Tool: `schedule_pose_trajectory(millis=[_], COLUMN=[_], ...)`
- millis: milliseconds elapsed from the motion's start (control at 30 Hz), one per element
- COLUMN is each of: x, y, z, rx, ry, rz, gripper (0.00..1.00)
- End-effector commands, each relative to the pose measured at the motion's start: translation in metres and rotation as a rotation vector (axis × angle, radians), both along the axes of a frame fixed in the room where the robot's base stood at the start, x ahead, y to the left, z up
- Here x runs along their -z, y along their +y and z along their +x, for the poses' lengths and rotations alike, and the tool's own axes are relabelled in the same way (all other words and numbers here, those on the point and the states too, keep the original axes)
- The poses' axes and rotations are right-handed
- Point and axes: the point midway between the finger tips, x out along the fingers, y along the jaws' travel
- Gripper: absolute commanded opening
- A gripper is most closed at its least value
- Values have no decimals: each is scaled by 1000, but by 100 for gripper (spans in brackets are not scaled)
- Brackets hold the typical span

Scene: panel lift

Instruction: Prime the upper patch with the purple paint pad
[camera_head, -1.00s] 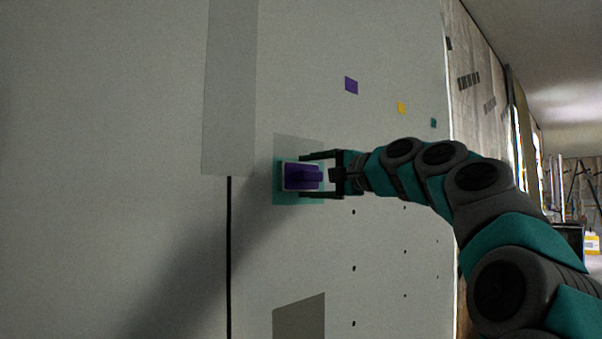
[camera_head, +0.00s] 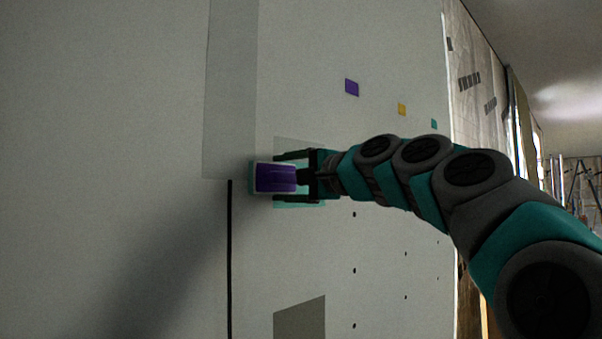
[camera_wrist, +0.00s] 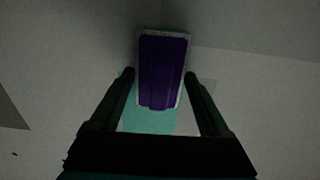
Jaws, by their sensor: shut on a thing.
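The purple paint pad (camera_head: 275,178) has a pale edge with a teal rim on its left. My gripper (camera_head: 279,178) is shut on it; in the wrist view the pad (camera_wrist: 162,70) sits between and beyond the two dark fingers. The upper patch (camera_head: 299,143) is a grey square on the panel, its lower part teal (camera_head: 300,202). The pad overlaps the patch's left side and sticks out past its left edge. My fingers hide part of the patch. Teal (camera_wrist: 150,122) shows below the pad in the wrist view. I cannot tell whether the pad touches the panel.
A lower grey-brown patch (camera_head: 300,319) lies below. A grey strip (camera_head: 230,90) and a black vertical line (camera_head: 229,260) run to the left. Small purple (camera_head: 351,87), yellow (camera_head: 401,109) and teal (camera_head: 433,123) squares mark the panel at upper right. Several dark holes dot the panel.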

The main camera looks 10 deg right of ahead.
Motion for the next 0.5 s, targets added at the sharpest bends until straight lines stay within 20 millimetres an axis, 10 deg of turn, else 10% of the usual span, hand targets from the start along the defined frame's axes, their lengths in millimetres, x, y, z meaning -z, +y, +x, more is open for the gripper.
schedule_pose_trajectory(millis=[500], x=[-29], y=[11], z=[-9], rx=[1], ry=[-2], rz=[2], gripper=[22])
